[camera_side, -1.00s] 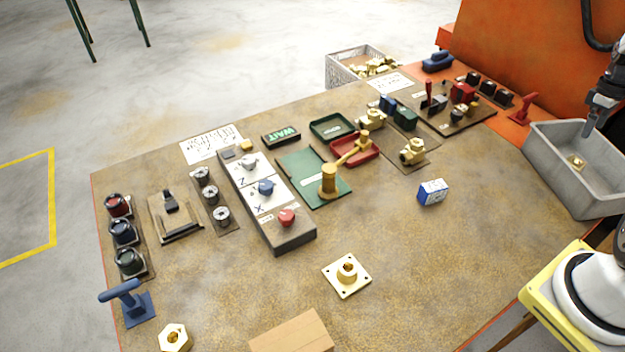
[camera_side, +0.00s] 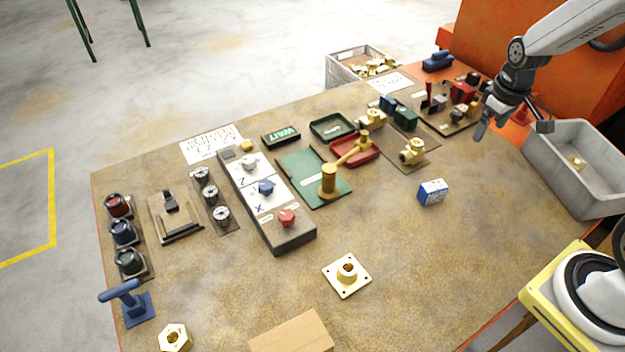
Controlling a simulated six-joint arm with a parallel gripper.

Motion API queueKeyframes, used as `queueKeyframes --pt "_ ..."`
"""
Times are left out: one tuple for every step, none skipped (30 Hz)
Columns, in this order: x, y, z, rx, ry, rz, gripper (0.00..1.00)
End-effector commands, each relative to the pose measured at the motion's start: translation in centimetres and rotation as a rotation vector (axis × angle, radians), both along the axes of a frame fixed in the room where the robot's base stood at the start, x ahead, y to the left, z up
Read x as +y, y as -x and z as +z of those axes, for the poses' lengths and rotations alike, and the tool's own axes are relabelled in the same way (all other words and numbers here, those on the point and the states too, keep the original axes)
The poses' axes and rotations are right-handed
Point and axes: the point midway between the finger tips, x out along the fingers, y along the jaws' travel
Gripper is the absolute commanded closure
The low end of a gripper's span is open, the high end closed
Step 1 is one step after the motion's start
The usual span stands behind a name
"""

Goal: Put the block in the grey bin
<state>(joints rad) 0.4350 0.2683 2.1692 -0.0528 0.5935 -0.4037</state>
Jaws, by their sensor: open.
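A tan wooden block (camera_side: 291,335) lies at the front edge of the table, cut off by the bottom of the picture. A small blue and white box-shaped block (camera_side: 433,192) lies right of the table's middle. The grey bin (camera_side: 556,168) stands at the right edge, with a small brass piece (camera_side: 577,163) inside. My gripper (camera_side: 513,130) is open and empty, in the air near the bin's upper left corner. It is up and right of the blue and white block, and far from the wooden one.
The table right of that block is clear.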

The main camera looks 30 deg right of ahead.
Motion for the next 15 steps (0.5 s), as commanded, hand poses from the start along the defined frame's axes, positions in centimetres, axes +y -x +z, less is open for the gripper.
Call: queueKeyframes --pt "2.3 0.2 0.1 -0.016 -0.003 0.011 0.0" --pt "3.5 0.3 0.1 -0.027 -0.005 0.012 0.0" --pt "5.1 0.6 0.1 -0.039 -0.01 0.012 0.0" --pt "6.3 0.8 0.1 -0.05 -0.013 0.012 0.0" --pt "7.4 1.1 0.0 -0.059 -0.017 0.012 0.0" --pt "8.8 1.6 0.0 -0.072 -0.023 0.012 0.0" --pt "9.8 2.0 0.0 -0.082 -0.027 0.012 0.0" --pt "10.7 2.4 -0.1 -0.089 -0.033 0.009 0.0" --pt "11.9 2.9 -0.2 -0.1 -0.04 0.008 0.0" --pt "12.6 3.3 -0.2 -0.107 -0.045 0.008 0.0" --pt "13.3 3.6 -0.2 -0.114 -0.049 0.008 0.0" --pt "14.1 4.1 -0.3 -0.121 -0.055 0.006 0.0" --pt "14.6 4.4 -0.3 -0.127 -0.059 0.005 0.0" --pt "15.0 4.7 -0.4 -0.131 -0.063 0.004 0.0" --pt "15.5 5.0 -0.4 -0.136 -0.067 0.003 0.0"
